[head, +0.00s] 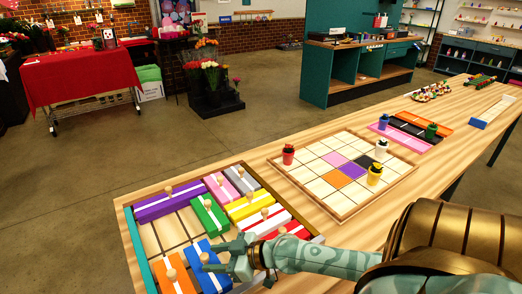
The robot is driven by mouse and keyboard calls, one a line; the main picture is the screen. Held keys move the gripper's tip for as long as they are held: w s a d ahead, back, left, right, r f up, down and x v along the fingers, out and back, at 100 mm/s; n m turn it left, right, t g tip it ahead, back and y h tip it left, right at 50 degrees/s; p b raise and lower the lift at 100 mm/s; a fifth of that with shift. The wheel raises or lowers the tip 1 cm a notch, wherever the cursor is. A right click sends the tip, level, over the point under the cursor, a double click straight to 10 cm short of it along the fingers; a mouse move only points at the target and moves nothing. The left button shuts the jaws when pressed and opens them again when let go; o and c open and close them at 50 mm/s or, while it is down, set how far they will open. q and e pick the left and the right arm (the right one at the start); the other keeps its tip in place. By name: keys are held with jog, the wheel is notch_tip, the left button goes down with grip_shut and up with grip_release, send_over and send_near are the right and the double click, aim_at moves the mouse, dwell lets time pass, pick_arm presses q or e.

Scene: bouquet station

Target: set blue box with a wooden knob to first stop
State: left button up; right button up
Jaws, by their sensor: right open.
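The blue box with a wooden knob (193,256) lies in the front part of a shallow wooden tray (134,246). It has a white stripe, and its round knob (204,257) stands up near its middle. My right gripper (215,257) reaches in from the right, low over the blue box. Its fingers are open and point left, close to the knob; I cannot tell whether they touch it. The gripper hides part of the box's right side. My left gripper is out of view.
An orange box (174,275) lies left of the blue one, a green box (210,214) behind it. Purple (168,203), pink (219,187), yellow (246,206) and other knobbed boxes fill other tray places. Empty tray floor (170,232) shows left of the green box.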

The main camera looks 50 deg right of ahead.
jog(key=p+v, duration=0.1)
jog(key=v, duration=1.3)
jog(key=shift+s, duration=0.3)
